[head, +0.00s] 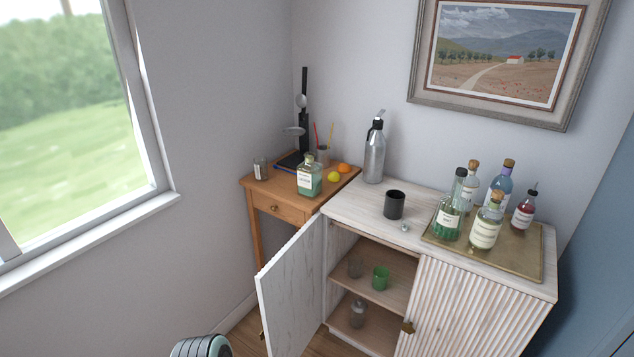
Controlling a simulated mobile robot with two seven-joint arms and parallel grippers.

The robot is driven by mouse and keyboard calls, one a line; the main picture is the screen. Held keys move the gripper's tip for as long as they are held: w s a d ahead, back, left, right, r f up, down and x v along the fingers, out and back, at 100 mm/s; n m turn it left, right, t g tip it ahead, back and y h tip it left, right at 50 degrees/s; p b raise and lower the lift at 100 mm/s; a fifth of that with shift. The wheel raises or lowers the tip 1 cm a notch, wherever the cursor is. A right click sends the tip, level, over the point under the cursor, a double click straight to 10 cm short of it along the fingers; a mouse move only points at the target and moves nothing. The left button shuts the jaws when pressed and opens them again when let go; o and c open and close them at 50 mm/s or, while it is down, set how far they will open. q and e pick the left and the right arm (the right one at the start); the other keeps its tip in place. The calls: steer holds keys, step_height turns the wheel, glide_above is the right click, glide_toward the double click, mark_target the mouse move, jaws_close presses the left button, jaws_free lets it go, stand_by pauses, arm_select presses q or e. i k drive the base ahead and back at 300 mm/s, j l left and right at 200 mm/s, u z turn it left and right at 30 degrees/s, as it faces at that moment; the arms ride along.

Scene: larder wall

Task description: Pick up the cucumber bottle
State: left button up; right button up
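No label is legible, so I cannot tell for sure which one is the cucumber bottle. A squat clear bottle with green liquid and a pale label (310,177) stands upright on the small wooden side table. A taller clear bottle with green liquid and a dark top (449,212) stands upright on the brass tray at the left. A bottle with pale yellow-green liquid (486,230) stands at the tray's front. Neither of my grippers is in view.
The tray (515,262) also holds a blue bottle (500,184), a red bottle (523,212) and a clear bottle. A black cup (394,205) and steel siphon (375,155) stand on the cabinet. Its left door (292,290) hangs open beside the side table (290,212).

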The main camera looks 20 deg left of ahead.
mark_target(309, 172)
steer(key=i+u, duration=0.1)
steer(key=u, duration=1.2)
steer(key=i+l+u, duration=0.1)
steer(key=l+u, duration=0.25)
steer(key=i+l+u, duration=0.1)
steer(key=u, duration=0.25)
steer(key=l+u, duration=0.35)
steer(key=k+l+u, duration=0.1)
steer(key=l+u, duration=0.25)
steer(key=l, duration=0.8)
